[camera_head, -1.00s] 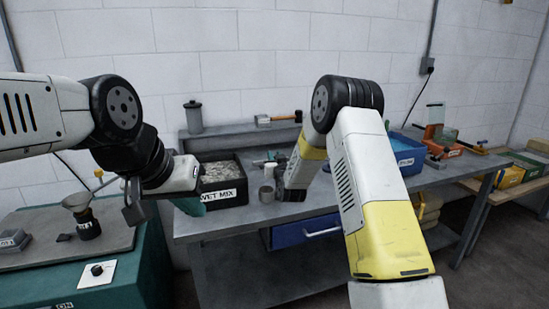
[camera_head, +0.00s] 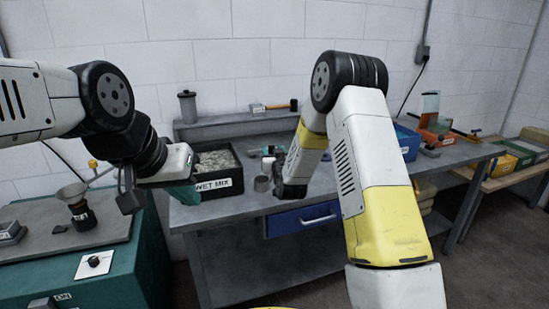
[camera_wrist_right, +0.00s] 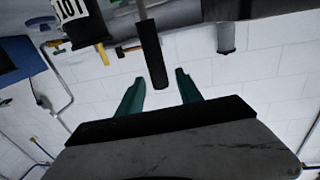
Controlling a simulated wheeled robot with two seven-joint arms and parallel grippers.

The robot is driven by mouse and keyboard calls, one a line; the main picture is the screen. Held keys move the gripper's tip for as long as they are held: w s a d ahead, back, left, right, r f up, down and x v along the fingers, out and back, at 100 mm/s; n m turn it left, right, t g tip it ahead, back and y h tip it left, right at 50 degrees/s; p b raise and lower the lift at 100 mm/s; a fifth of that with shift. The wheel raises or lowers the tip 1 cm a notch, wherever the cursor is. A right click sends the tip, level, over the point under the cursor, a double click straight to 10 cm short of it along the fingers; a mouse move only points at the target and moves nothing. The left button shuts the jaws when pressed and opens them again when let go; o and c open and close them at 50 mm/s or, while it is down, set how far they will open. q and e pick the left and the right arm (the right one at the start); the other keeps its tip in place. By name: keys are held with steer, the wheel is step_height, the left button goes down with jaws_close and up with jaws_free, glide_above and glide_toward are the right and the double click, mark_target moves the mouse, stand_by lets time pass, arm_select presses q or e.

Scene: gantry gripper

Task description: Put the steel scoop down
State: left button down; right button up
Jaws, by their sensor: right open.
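In the right wrist view a black handle (camera_wrist_right: 152,55) on a grey metal shaft stands between the fingertips of my right gripper (camera_wrist_right: 158,78). It looks like the scoop's handle, but no scoop bowl shows. The teal fingers are spread, with a visible gap on each side of the handle. In the head view the right gripper's fingers are hidden; my right wrist (camera_head: 292,188) is low over the bench, just right of a small metal cup (camera_head: 262,184). My left gripper (camera_head: 184,192) is by the left front of the WET MIX bin (camera_head: 220,184); its finger gap cannot be made out.
The grey bench (camera_head: 250,205) has a back shelf with a grey canister (camera_head: 188,107) and a mallet (camera_head: 272,107). A blue bin (camera_head: 408,143) stands right of my right arm. A teal cabinet (camera_head: 130,265) with a funnel (camera_head: 74,196) is at left.

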steer(key=s+d+r+g, duration=0.3)
steer(key=s+d+r, duration=0.15)
steer(key=s, duration=0.45)
steer(key=s+d+r+g, duration=0.25)
steer(key=s+r, duration=0.35)
steer(key=s, duration=0.3)
steer(key=s+d+g, duration=0.2)
steer(key=s+g, duration=0.1)
steer(key=s, duration=1)
steer(key=s+d+r+m+g+h, duration=0.1)
steer(key=s+d+g, duration=0.2)
steer(key=s, duration=1)
steer(key=shift+s+r, duration=0.15)
steer(key=shift+s, duration=0.1)
steer(key=shift+d, duration=0.1)
